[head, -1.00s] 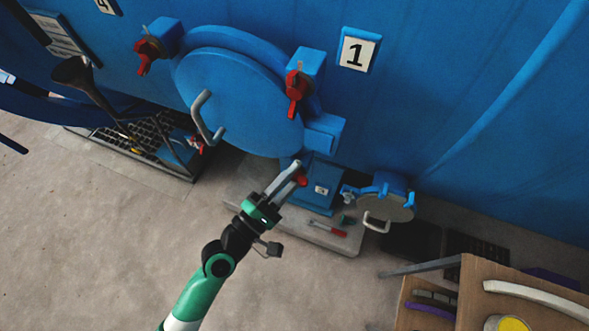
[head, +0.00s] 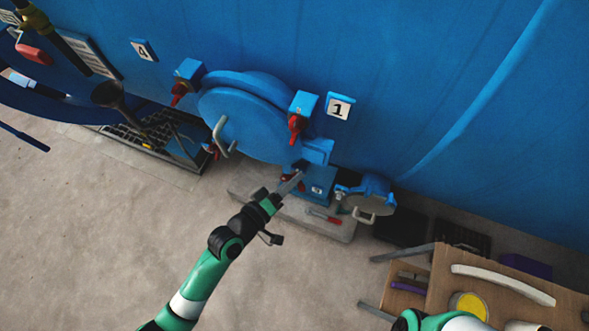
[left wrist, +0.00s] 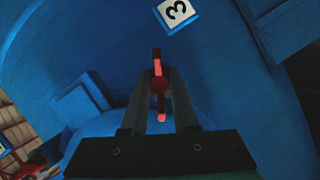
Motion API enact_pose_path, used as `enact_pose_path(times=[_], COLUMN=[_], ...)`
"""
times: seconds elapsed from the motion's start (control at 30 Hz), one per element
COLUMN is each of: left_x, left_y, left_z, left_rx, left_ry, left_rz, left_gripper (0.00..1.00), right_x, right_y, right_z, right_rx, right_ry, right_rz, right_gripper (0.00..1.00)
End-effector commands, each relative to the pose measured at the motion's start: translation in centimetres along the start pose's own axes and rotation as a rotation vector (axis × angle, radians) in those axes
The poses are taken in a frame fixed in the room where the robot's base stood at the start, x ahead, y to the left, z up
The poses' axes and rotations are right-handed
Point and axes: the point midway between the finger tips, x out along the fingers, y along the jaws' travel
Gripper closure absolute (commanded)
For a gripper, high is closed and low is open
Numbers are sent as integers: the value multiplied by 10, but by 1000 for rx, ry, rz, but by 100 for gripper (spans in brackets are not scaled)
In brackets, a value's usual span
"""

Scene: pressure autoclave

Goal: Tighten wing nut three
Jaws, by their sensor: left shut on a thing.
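Wing nut three (left wrist: 160,86) is red and shows in the left wrist view below the white "3" label (left wrist: 176,10). My left gripper (left wrist: 159,78) is shut on it, with one finger on either side and the wings sticking out beyond them. In the head view my left gripper (head: 291,184) is at the lower right edge of the round blue door (head: 245,125); only a bit of red shows there and the nut is mostly hidden. My right gripper is not in view; only part of my right arm shows at the bottom right.
Other red wing nuts sit at the door's upper right (head: 296,124) and upper left (head: 178,94). A grey door handle (head: 220,138) sticks out. A smaller round hatch (head: 369,203) is to the right. A wooden cart (head: 480,285) stands at the lower right.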

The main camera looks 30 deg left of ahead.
Motion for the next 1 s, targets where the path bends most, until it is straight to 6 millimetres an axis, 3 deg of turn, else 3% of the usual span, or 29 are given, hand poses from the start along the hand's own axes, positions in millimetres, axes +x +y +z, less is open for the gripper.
enact_pose_path(times=[0.03, 0.2, 0.43, 1.0], left_x=[-2, -2, -1, 1], left_y=[9, 10, 7, 0], left_z=[-3, -3, -1, 2], left_rx=[40, 191, 392, 848], left_ry=[-4, -5, -3, 2], left_rz=[-18, -80, -157, -348], left_gripper=[100, 100, 100, 100], right_x=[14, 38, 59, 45], right_y=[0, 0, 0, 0], right_z=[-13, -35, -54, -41], right_rx=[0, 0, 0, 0], right_ry=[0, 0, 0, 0], right_rz=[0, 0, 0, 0], right_gripper=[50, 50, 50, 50])
